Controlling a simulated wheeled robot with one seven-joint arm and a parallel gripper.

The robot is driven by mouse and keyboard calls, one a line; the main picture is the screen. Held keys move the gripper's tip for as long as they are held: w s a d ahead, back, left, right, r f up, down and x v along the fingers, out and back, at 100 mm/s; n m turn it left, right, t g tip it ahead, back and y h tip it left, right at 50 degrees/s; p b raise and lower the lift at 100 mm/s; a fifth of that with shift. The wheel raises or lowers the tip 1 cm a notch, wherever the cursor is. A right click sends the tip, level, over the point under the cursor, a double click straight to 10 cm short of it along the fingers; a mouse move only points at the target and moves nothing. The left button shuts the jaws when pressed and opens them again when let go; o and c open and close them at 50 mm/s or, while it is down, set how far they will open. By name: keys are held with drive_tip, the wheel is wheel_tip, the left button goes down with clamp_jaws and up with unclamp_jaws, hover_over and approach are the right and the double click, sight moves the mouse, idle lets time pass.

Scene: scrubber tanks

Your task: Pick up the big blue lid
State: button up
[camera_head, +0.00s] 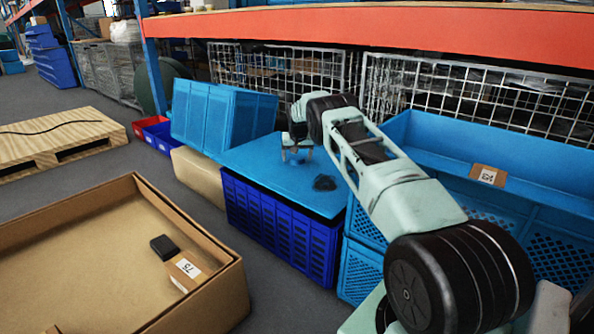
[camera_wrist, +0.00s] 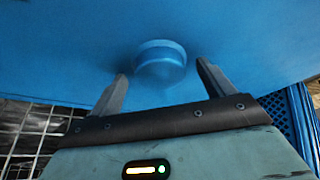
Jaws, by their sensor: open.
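The big blue lid (camera_head: 258,176) lies flat on top of a dark blue crate (camera_head: 281,229) in the head view. In the wrist view the lid (camera_wrist: 60,40) fills the upper part, and a round blue knob (camera_wrist: 160,61) stands up from it. My gripper (camera_head: 297,156) is over the far part of the lid. In the wrist view my gripper (camera_wrist: 162,78) is open, with one finger on each side of the knob. I cannot tell whether the fingers touch it. In the head view the knob is not clear.
A large light blue crate (camera_head: 400,131) with a label stands at the right. Another blue crate (camera_head: 215,118) leans behind the lid at the left. Wire mesh (camera_head: 272,68) and an orange shelf beam (camera_head: 380,27) are behind. An open cardboard box (camera_head: 215,300) is front left.

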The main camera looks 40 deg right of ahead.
drive_tip(key=shift+f, duration=0.2)
drive_tip(key=c, duration=1.2)
drive_tip(key=shift+w+r, duration=0.1)
drive_tip(key=shift+r, duration=0.05)
drive_tip(key=c, duration=0.3)
drive_tip(key=shift+c, duration=0.2)
